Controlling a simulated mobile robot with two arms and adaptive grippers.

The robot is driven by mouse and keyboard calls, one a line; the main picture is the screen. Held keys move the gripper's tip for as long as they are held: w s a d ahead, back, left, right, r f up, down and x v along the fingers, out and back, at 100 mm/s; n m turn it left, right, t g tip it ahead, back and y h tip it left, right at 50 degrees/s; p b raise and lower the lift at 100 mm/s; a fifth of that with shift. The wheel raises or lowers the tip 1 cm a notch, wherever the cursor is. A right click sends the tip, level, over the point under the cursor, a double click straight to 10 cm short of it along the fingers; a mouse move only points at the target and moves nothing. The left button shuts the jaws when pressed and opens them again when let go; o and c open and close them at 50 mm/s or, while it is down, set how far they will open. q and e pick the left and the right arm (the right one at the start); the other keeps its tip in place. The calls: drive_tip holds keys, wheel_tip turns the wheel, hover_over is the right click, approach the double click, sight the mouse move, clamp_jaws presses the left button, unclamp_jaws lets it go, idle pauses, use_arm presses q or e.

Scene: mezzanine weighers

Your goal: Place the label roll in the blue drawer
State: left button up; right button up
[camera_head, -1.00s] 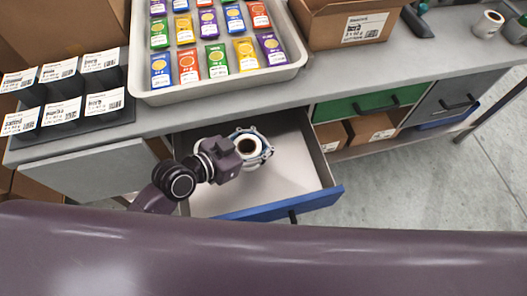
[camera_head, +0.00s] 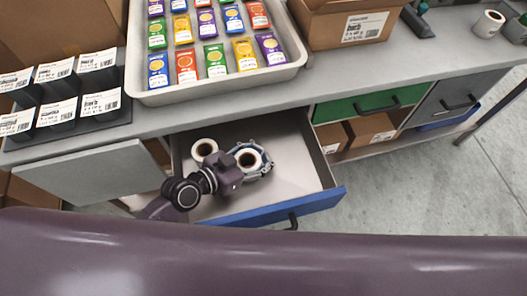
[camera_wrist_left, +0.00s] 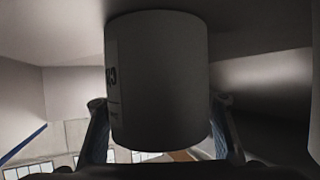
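The blue drawer (camera_head: 270,208) is pulled open below the worktop, its pale interior in view. A white label roll with a brown core (camera_head: 249,160) is between the fingers of my left gripper (camera_head: 255,162), inside the drawer's outline. In the left wrist view the roll (camera_wrist_left: 158,80) fills the middle, with a finger close on each side; the gripper looks shut on it. I cannot tell whether the roll touches the drawer floor. A second label roll (camera_head: 204,148) is in the drawer, left of the held one. My right gripper is not in view.
On the worktop (camera_head: 250,103) stand a tray (camera_head: 215,87) of coloured packets, black labelled bins (camera_head: 60,115), a cardboard box (camera_head: 345,28) and another white roll (camera_head: 488,24). A green drawer (camera_head: 357,105) and a grey drawer (camera_head: 452,95) are shut at right. The drawer's right part is clear.

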sight(254, 158)
use_arm(q)
drive_tip(key=o, duration=0.7)
drive_tip(key=shift+r, duration=0.2)
drive_tip(key=shift+s+a, duration=0.25)
drive_tip(key=v, duration=0.7)
drive_tip(key=shift+w+r, duration=0.1)
drive_tip(key=shift+d, duration=0.1)
